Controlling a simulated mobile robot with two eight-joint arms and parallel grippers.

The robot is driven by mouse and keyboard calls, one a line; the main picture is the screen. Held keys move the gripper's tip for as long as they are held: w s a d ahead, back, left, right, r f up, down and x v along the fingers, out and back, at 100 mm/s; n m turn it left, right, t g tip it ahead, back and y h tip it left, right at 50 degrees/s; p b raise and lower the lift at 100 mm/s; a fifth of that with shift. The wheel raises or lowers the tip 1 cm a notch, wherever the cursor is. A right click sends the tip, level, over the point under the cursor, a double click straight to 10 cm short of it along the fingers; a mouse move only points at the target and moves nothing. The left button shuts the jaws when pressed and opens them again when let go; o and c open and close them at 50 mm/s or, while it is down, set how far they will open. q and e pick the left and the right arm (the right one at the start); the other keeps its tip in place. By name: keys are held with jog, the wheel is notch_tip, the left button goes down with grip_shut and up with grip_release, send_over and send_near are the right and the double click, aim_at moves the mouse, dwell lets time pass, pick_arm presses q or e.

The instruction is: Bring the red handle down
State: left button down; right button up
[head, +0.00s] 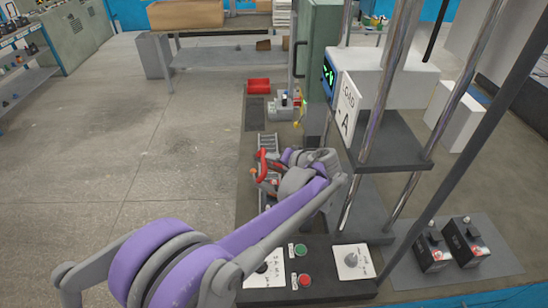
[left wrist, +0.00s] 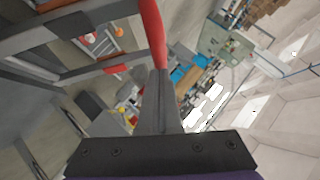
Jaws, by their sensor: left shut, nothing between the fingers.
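The red handle (head: 262,163) stands on a dark, ladder-like metal frame left of the press column in the head view. Its red bar (left wrist: 153,35) also shows in the left wrist view, running up from just beyond my fingertips. My left gripper (left wrist: 160,76) is shut with nothing between its fingers. Its tips overlap the lower end of the red bar in the picture; I cannot tell whether they touch. In the head view my purple and grey left arm hides part of the frame and the handle's base. My right gripper is in neither view.
Chrome posts and a dark shelf (head: 390,141) stand on the right. The floor (head: 150,150) at left is clear.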

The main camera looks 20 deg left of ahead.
pick_arm(q)
jog(key=s+a+f+n+t+h+b, duration=0.1)
jog(key=s+a+f+n+h+b, duration=0.1)
jog(key=a+f, duration=0.5)
jog(key=shift+s+f+h+b, duration=0.4)
jog(key=shift+s+f+h, duration=0.35)
jog(key=shift+f+h, duration=0.3)
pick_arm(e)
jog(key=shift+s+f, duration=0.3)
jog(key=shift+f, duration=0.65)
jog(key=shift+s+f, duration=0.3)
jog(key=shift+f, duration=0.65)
